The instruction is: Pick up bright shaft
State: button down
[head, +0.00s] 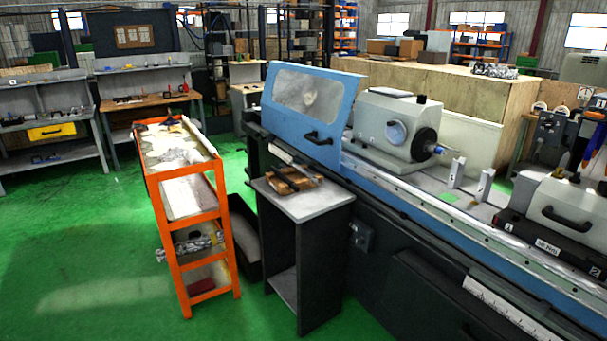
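A brown wooden block or rack (286,181) sits on the small dark stand (322,200) in front of the grinder. A thin, light metallic bar lies across or beside its right end; it could be the bright shaft, but it is too small to tell. Shiny silvery cylindrical parts (192,243) lie on a lower shelf of the orange cart; I cannot tell whether one is the bright shaft. My gripper is not in view.
The blue and grey cylindrical grinder (400,180) fills the right side. The orange cart (188,220) stands left of the stand, with a dark bin (243,235) between them. Workbenches (150,102) line the back left. The green floor (80,250) is free at front left.

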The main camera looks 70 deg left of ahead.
aim_at(305, 173)
jog(key=u, duration=1.55)
